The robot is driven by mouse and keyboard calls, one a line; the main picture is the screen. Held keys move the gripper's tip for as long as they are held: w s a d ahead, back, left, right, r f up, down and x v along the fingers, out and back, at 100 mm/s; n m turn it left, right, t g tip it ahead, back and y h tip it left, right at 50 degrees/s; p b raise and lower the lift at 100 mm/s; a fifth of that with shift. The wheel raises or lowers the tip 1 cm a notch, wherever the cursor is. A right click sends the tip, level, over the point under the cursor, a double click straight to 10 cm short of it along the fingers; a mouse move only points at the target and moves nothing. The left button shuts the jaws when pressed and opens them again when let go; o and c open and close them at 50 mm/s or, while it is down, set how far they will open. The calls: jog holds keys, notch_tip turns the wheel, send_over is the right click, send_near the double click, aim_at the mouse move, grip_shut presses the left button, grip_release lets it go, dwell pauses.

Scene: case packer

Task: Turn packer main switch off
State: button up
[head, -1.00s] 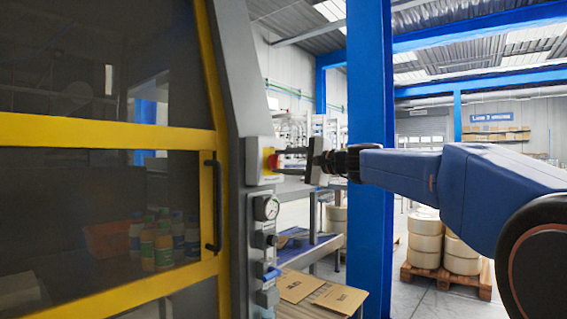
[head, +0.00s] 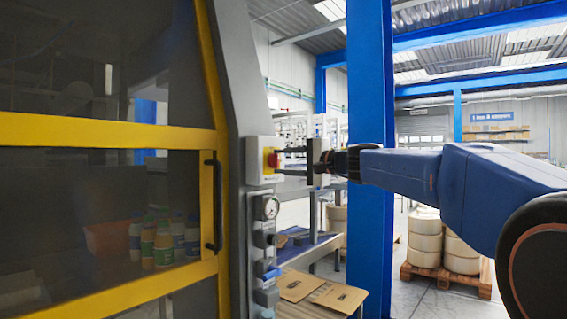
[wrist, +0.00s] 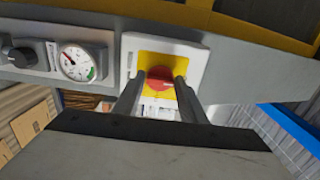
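The main switch is a red knob (wrist: 159,79) on a yellow plate (wrist: 150,62) in a pale box (head: 258,147), fixed to the packer's grey post. In the head view the red knob (head: 272,160) faces my gripper (head: 278,161). My gripper's fingers point at it from the right, one above the other, tips close to the knob. In the wrist view my gripper (wrist: 158,82) has one finger on each side of the knob, with a narrow gap visible on the left. I cannot tell whether either finger touches it. The knob's exact angle is unclear.
Below the switch are a round gauge (head: 267,206) and several small controls on the post. A yellow-framed door (head: 110,135) with a dark handle (head: 212,205) is left. A blue column (head: 369,120) stands behind my arm. Cardboard pieces (head: 300,286) lie below.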

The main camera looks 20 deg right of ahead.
jog(key=shift+o, duration=1.4)
jog(key=shift+s, duration=0.1)
jog(key=v, duration=1.7)
jog(key=shift+d, duration=0.15)
jog(key=s+a+f+n+g+h, duration=0.1)
jog(key=s+a+f+g, duration=0.2)
jog(key=f, duration=0.5)
jog(key=s+a+f+n+g+h, duration=0.1)
jog(key=s+a+f+n+h, duration=0.1)
jog(key=s+a+f, duration=0.45)
jog(key=s+a+f+n+g+h, duration=0.1)
jog(key=s+f+g, duration=0.1)
jog(key=f, duration=0.8)
jog(key=s+d+f+n+g+h, duration=0.2)
jog(key=s+f+n+h, duration=0.1)
jog(key=s+f, duration=0.5)
jog(key=s+d+f+n+g+h, duration=0.1)
jog(key=s+d+f+n+h, duration=0.2)
jog(key=s+f, duration=0.6)
notch_tip(320, 180, down, 6)
jog(key=shift+d+f+n+g+h, duration=0.2)
jog(key=shift+n+g+h, duration=0.1)
jog(key=shift+g, duration=0.1)
